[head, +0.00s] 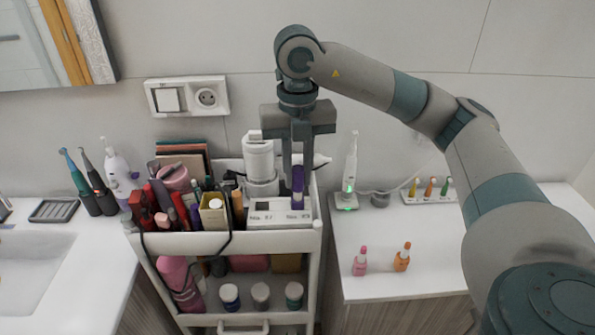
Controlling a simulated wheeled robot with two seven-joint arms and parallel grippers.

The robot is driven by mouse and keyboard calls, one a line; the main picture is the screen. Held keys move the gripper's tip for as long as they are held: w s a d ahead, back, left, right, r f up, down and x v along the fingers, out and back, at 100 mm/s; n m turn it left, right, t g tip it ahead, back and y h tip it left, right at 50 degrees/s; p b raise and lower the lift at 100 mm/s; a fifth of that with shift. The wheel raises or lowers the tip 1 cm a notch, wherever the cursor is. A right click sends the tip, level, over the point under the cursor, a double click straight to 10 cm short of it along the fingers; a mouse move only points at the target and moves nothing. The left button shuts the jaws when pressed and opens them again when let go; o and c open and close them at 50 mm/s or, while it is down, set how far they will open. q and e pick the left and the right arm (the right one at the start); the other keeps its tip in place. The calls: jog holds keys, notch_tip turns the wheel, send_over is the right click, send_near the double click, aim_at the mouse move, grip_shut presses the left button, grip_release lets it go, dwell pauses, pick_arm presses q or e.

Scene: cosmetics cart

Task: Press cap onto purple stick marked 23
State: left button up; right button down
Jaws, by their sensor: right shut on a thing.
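A white holder (266,222) with printed number labels stands on the cart's top tray. The right-hand label seems to read No. 23. A purple stick (298,203) stands upright at that label. The cap and stick look lined up. The fingers partly hide the join, so I cannot tell how far the cap is seated. My left gripper is not in view.
The cart's top tray (200,243) is crowded with cosmetics left of the holder. A white bottle-like device (259,160) stands close behind it. On the right counter (385,285) are a white electric toothbrush (350,170), pink (360,262) and orange (402,258) bottles, with free room in front.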

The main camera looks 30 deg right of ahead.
aim_at(302, 183)
jog(key=shift+f+b, duration=0.95)
jog(key=shift+f, duration=0.05)
dwell(0.8)
jog(key=shift+f, duration=0.1)
jog(key=shift+s+d+f, duration=0.1)
jog(key=shift+d+f, duration=0.15)
jog(key=shift+d+f+b, duration=0.1)
jog(key=shift+f+b, duration=0.1)
jog(key=shift+b, duration=0.25)
jog(key=c, duration=1.5)
grip_release()
jog(key=shift+d+f, duration=0.1)
jog(key=shift+d, duration=0.05)
jog(key=o, duration=0.5)
